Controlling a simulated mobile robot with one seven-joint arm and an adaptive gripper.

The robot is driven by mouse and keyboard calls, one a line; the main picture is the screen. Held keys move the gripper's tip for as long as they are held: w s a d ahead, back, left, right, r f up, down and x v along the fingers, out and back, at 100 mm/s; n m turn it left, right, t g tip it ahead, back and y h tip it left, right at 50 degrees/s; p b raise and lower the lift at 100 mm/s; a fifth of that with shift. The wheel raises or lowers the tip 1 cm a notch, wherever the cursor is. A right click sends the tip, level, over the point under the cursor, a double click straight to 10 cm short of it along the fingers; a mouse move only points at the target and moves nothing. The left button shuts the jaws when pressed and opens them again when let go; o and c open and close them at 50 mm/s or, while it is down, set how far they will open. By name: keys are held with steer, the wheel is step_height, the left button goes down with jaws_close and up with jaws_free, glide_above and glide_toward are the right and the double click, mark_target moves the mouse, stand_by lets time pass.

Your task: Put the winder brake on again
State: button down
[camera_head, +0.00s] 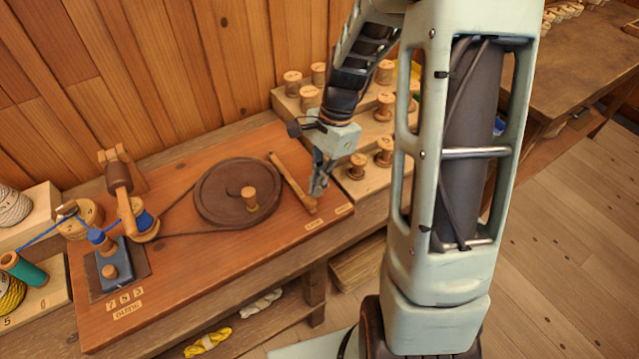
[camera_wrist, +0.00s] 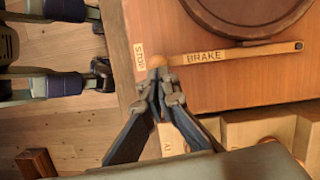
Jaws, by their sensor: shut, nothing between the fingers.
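The brake is a wooden lever (camera_head: 291,181) on the orange-brown winder board, with a round knob (camera_head: 311,207) at its near end. The wrist view shows the word BRAKE along the lever (camera_wrist: 235,53) and its knob (camera_wrist: 158,61) beside a STOP label (camera_wrist: 139,57). The lever runs close by the rim of the big brown wheel (camera_head: 238,192); I cannot tell whether they touch. My gripper (camera_head: 318,190) is shut and empty, its tips right at the knob. It also shows in the wrist view (camera_wrist: 161,80), where it hides the board beyond the knob; contact is unclear.
A stepped rack (camera_head: 355,185) with several wooden spools stands just right of the board. A blue winding head (camera_head: 116,264), a cord and thread spools are at the left.

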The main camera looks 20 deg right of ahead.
steer(key=d+p+v, duration=0.1)
steer(key=p+v, duration=0.5)
steer(key=v, duration=0.2)
steer(key=shift+w+r, duration=0.15)
steer(key=shift+w, duration=0.15)
